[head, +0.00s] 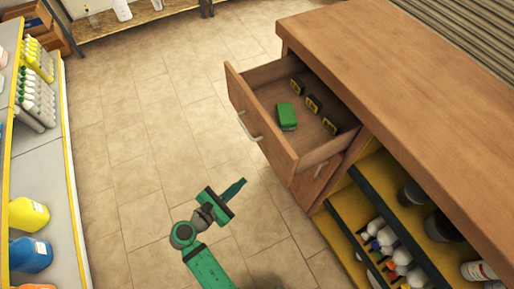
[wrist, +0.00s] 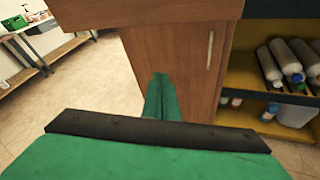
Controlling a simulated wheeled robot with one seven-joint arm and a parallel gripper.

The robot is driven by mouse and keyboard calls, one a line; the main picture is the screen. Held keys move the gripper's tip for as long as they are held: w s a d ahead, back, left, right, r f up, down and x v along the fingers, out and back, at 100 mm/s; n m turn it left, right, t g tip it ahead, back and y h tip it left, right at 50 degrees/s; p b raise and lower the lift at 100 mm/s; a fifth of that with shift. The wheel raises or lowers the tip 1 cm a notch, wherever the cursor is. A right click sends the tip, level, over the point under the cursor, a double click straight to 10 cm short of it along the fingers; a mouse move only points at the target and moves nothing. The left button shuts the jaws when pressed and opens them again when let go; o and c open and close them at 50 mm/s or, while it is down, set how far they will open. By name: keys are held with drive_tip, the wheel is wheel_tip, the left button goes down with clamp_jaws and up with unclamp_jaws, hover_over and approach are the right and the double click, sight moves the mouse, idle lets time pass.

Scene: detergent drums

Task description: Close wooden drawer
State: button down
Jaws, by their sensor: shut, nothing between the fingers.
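The wooden drawer (head: 262,128) is pulled out from the wooden counter (head: 400,70) in the head view. It has a metal handle (head: 248,126) on its front and holds a green item (head: 287,116) and several small dark items with yellow labels. My green gripper (head: 238,186) is shut and empty, in the air over the floor, to the left of and apart from the drawer front. In the wrist view my closed fingers (wrist: 161,97) point toward a wooden cabinet door (wrist: 180,65) with a vertical handle (wrist: 210,50). The drawer's inside is not seen there.
A yellow-edged shelf (head: 350,215) with bottles and dark pots is beneath the counter, right of the drawer. A shelf unit (head: 60,190) with detergent bottles stands at the left. Open tiled floor (head: 130,130) lies between them.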

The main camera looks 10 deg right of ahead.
wheel_tip(320, 180, up, 7)
drive_tip(key=w+a+g+h, duration=0.1)
drive_tip(key=w+a+h, duration=0.1)
drive_tip(key=h, duration=0.1)
drive_tip(key=g+h, duration=0.3)
approach(267, 144)
drive_tip(key=shift+m, duration=0.4)
drive_tip(key=x, duration=0.5)
drive_tip(key=shift+d+f, duration=0.15)
drive_tip(key=shift+w+d, duration=0.2)
drive_tip(key=shift+d, duration=0.35)
drive_tip(key=shift+w, duration=0.1)
